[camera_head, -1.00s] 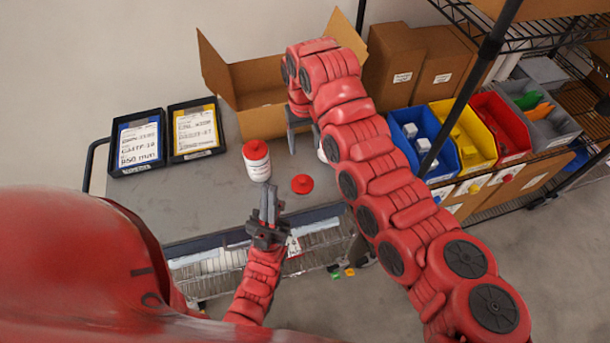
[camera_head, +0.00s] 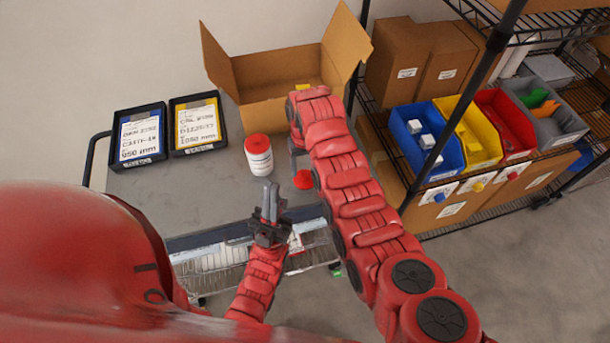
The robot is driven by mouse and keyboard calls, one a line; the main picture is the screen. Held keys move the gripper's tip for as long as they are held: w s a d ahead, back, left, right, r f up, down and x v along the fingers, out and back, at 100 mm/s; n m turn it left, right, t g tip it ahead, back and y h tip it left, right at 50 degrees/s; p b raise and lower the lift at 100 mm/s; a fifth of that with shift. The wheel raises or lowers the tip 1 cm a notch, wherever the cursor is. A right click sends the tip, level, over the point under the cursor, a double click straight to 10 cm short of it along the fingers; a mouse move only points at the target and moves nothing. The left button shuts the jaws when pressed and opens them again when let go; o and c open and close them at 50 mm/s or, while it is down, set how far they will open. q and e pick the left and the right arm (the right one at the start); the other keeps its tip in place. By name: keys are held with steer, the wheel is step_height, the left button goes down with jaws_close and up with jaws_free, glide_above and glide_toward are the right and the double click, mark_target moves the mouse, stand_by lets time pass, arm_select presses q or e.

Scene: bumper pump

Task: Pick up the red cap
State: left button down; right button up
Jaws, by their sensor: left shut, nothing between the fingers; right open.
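A loose red cap (camera_head: 303,180) lies on the grey cart top (camera_head: 200,190), partly hidden by my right arm. A white bottle (camera_head: 259,158) with a red lid stands upright to its left. My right gripper (camera_head: 297,162) is open and points down just beyond the cap, close to it in the picture. One finger shows; the rest is hidden behind my arm, and I cannot tell whether it touches the cap. My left gripper (camera_head: 271,203) is shut and empty at the cart's front edge, pointing up in front of the bottle.
An open cardboard box (camera_head: 265,75) stands at the back of the cart. Two black trays with labelled cards, one blue (camera_head: 137,140) and one yellow (camera_head: 197,125), lie at the left. A wire shelf with coloured bins (camera_head: 425,140) is at the right.

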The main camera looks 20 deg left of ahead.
mark_target(305, 177)
steer(key=shift+f+p, duration=0.35)
steer(key=shift+f, duration=1.05)
jaws_close()
